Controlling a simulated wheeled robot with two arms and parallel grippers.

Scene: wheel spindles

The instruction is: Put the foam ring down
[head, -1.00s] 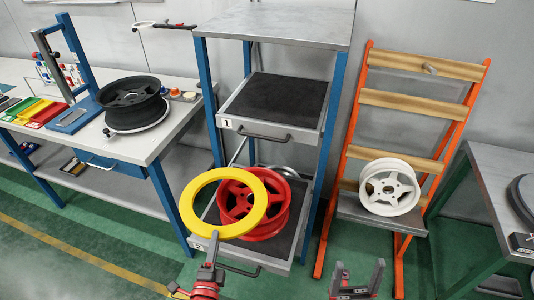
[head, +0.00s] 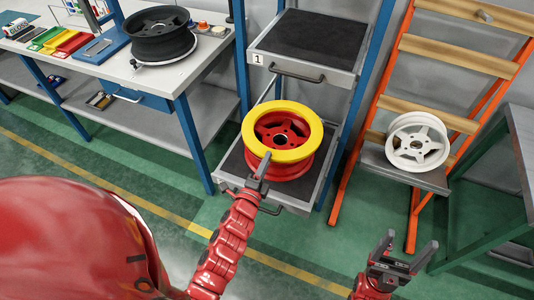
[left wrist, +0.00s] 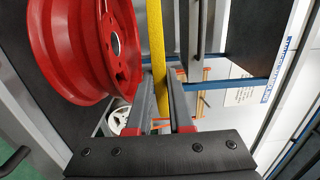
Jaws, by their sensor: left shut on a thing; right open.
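The yellow foam ring (head: 253,131) is held by my left gripper (head: 261,170), which is shut on its near edge. In the left wrist view the ring (left wrist: 155,45) shows edge-on as a yellow band between the two fingers (left wrist: 165,100). In the head view the ring overlaps the red wheel (head: 284,170) on the lower drawer. In the left wrist view the red wheel (left wrist: 85,50) lies to the left of the ring, with a gap between them. My right gripper (head: 398,252) is open and empty, low at the right.
The lower drawer (head: 232,167) is pulled out under the red wheel. Drawer 1 (head: 310,50) above is bare. A white wheel (head: 417,143) sits on the orange rack (head: 352,170). A black wheel (head: 160,37) stands on the left workbench (head: 185,73).

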